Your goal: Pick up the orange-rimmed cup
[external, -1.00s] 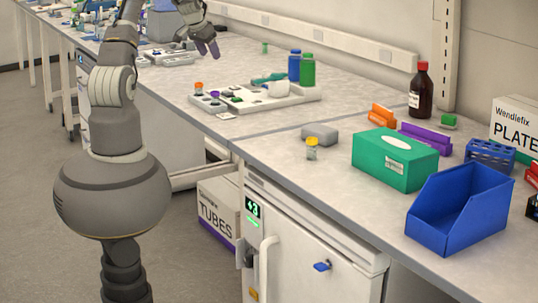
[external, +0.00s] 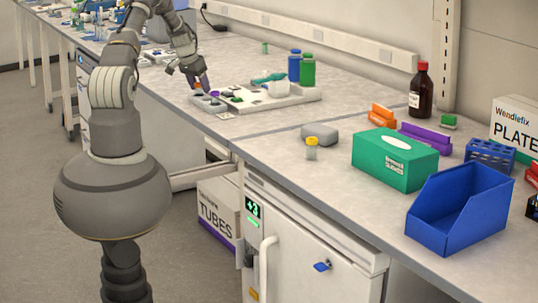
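The orange-rimmed cup (external: 197,87) is small and stands at the left end of the white tray (external: 285,101) on the bench. My gripper (external: 205,84) points down right at the cup, with its fingertips beside or in front of it. The fingers partly cover that spot, and I cannot tell whether they touch the cup. They are too small and overlapped to show whether they are open or shut.
Small dark and purple items, a white cup (external: 279,89) and a teal tool (external: 268,78) lie on the tray. Blue (external: 294,66) and green (external: 308,70) bottles stand behind it. Bench space between is clear.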

